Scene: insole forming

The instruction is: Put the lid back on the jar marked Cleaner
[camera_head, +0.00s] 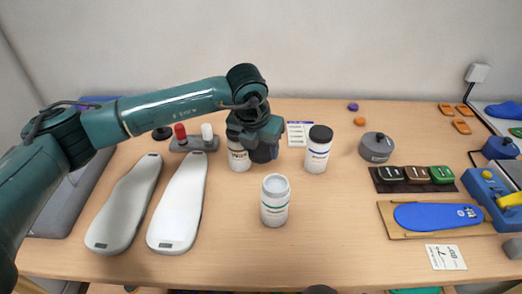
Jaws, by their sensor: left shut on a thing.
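A white jar (274,208) with a green-edged label stands upright and open at the middle of the table; its label is too small to read surely. My left gripper (265,150) is behind it and slightly left, apart from its open mouth. It is shut on a dark thing, mostly hidden by the gripper, which may be a lid. A second white jar (239,160) stands partly behind the gripper, its top hidden. A third white jar (318,155) with a blue-edged label wears a black lid (321,134). My right gripper is out of view.
Two pale insole forms (180,205) lie at left, near a grey holder (195,144) with red and white pieces. At right are a grey round container (376,148), a dark tray (376,181) of pads and a blue insole (437,216). The table right of the open jar is clear.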

